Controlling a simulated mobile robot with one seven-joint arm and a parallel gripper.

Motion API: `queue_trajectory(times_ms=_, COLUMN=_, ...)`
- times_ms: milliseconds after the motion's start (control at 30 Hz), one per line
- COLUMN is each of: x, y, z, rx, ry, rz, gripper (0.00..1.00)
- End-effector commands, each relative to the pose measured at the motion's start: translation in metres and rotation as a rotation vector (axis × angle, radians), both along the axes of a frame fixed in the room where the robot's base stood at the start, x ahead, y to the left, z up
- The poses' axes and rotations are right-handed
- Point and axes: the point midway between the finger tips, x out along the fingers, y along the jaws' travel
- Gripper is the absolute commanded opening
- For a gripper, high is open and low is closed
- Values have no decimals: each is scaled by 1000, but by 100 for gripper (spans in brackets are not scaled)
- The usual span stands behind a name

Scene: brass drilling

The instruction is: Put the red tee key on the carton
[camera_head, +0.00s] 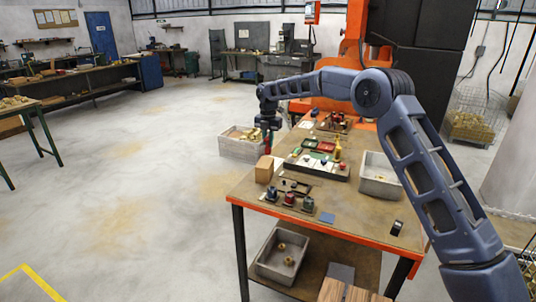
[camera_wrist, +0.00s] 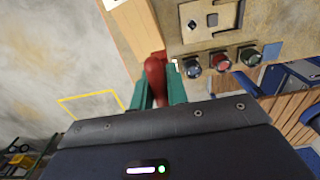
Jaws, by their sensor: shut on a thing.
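The red tee key (camera_wrist: 155,75) is held between the teal fingers of my gripper (camera_wrist: 159,92). In the wrist view its red part shows between the fingers; the rest of its shape is hidden. In the head view my gripper (camera_head: 268,137) hangs down near the table's left edge, higher in the picture than the carton. The carton (camera_head: 264,170) is a small tan box standing at the left edge of the workbench. In the wrist view the carton (camera_wrist: 137,28) appears at the top, beyond the key. I see a gap to the carton in the head view.
The workbench (camera_head: 240,190) holds a dark tray (camera_head: 338,173) of small parts, several dark and red knobs, a blue square (camera_head: 327,217) and a grey bin (camera_head: 380,185). A grey crate (camera_head: 232,150) stands left of the bench.

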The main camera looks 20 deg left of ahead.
Motion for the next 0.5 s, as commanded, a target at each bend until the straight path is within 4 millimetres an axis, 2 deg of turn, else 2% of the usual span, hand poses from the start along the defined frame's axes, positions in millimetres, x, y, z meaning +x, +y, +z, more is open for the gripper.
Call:
queue_trajectory(times_ms=100, x=0, y=0, z=-14, rx=1, ry=-1, rz=1, gripper=0)
queue_trajectory(times_ms=367, x=0, y=0, z=-30, rx=0, ry=0, rz=1, gripper=0)
queue_trajectory(times_ms=500, x=-1, y=1, z=-48, rx=-1, ry=1, rz=1, gripper=0)
